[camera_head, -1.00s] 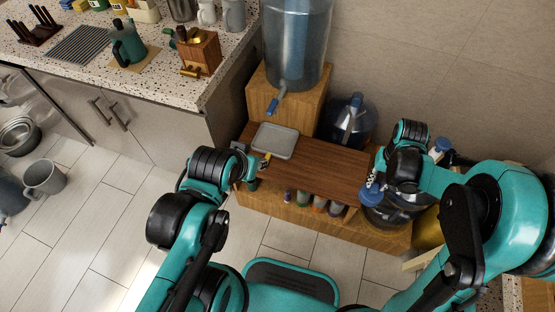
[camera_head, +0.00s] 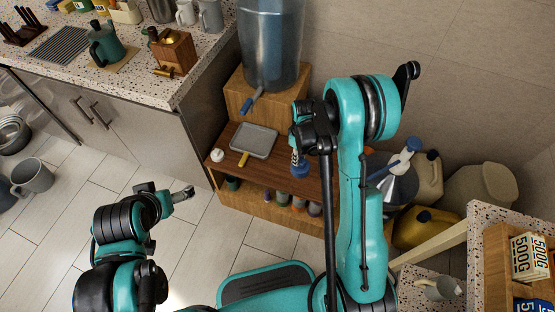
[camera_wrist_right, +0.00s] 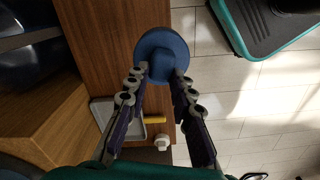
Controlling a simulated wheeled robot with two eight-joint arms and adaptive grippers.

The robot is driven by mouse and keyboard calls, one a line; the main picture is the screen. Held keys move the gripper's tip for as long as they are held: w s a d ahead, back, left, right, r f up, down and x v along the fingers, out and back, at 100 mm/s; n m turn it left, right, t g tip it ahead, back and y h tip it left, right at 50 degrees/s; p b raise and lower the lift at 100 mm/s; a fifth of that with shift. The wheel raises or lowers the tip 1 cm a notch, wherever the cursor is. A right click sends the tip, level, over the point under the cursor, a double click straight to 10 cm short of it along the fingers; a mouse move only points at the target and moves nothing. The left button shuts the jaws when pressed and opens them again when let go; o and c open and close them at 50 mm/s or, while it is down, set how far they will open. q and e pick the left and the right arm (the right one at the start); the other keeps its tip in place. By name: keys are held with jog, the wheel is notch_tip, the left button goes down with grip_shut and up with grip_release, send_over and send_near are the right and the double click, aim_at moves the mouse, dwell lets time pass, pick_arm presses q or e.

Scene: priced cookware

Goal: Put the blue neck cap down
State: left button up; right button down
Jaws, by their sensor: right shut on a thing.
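The blue neck cap (camera_head: 300,170) is held in my right gripper (camera_head: 297,155), over the right part of the brown wooden bench top (camera_head: 262,174). In the right wrist view the round blue cap (camera_wrist_right: 161,42) sits between the two fingertips (camera_wrist_right: 162,72), which are shut on it. I cannot tell whether its underside touches the wood. My left gripper (camera_head: 180,194) is empty and looks open, with its fingers apart, over the floor left of the bench.
A grey tray (camera_head: 253,140) and a yellow-handled tool (camera_head: 244,159) lie on the bench, with a small white cap (camera_head: 217,155) at its left edge. A large water dispenser (camera_head: 270,45) stands on a wooden box behind. Bottles line the shelf below.

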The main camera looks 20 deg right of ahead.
aim_at(303, 160)
jog(key=f+n, duration=0.1)
jog(key=w+d+f+n, duration=0.1)
jog(key=f, duration=0.1)
jog(key=d+f+n, duration=0.1)
jog(key=f, duration=0.1)
jog(key=shift+w+d, duration=0.15)
jog(key=shift+d, duration=0.1)
jog(key=shift+n, duration=0.3)
jog(key=w+a+f+b, duration=0.2)
jog(key=f, duration=0.1)
jog(key=w+a+f+b, duration=0.2)
jog(key=w+a+f, duration=0.1)
jog(key=f, duration=0.1)
jog(key=w+a+f+b, duration=0.2)
jog(key=w+a+f, duration=0.1)
jog(key=f, duration=0.1)
jog(key=shift+w+f, duration=0.1)
jog(key=c, duration=1.3)
grip_release()
